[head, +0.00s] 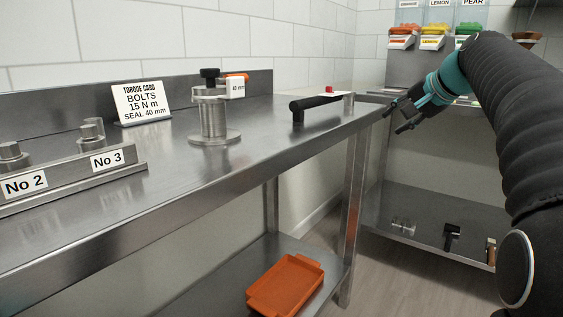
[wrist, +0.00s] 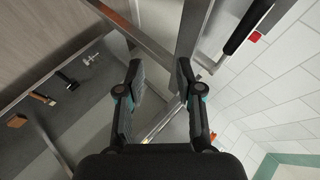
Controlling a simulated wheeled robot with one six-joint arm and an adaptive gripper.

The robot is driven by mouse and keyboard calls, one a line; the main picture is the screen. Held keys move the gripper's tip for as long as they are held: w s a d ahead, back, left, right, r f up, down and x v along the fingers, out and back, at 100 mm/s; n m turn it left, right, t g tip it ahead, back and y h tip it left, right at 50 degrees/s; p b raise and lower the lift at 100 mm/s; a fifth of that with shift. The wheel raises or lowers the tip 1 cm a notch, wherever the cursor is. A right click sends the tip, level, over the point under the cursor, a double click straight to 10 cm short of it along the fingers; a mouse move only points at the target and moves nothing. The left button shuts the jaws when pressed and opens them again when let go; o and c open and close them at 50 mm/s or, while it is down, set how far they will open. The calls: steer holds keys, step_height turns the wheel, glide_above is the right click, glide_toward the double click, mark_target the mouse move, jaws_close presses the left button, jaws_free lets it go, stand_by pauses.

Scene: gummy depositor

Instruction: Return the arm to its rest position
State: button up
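My gripper (head: 398,117) is at the right of the head view, in the air by the right end of the steel bench (head: 180,180). My arm, in a black ribbed sleeve with a teal band at the wrist, reaches up from the lower right and over to it. In the wrist view the two fingers (wrist: 159,85) stand apart with nothing between them. The gripper is open and empty.
A black-handled tool (head: 318,101) lies near the bench's right end. A metal fixture (head: 213,120) and a torque card (head: 141,103) stand further left. An orange tray (head: 287,286) is on the lower shelf. Labelled bins (head: 434,36) are at the back; several tools lie on a low shelf (head: 385,205).

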steer(key=s+f+n+g+h, duration=0.2)
steer(key=s+f, duration=0.4)
steer(key=f, duration=0.4)
steer(key=s+a+f+n+p, duration=0.2)
steer(key=s+a+f, duration=0.1)
steer(key=s, duration=0.6)
steer(key=s+a+f+n+g+h+p, duration=0.1)
steer(key=s+a+f, duration=0.3)
steer(key=s, duration=0.5)
steer(key=s+a+f+n+g+p, duration=0.1)
steer(key=s+a+f+n+p, duration=0.1)
steer(key=s+f, duration=0.5)
steer(key=s+a+n, duration=0.1)
steer(key=s, duration=0.2)
steer(key=shift+a+n+h+p, duration=0.35)
steer(key=shift+n+h, duration=0.05)
steer(key=shift+s, duration=0.1)
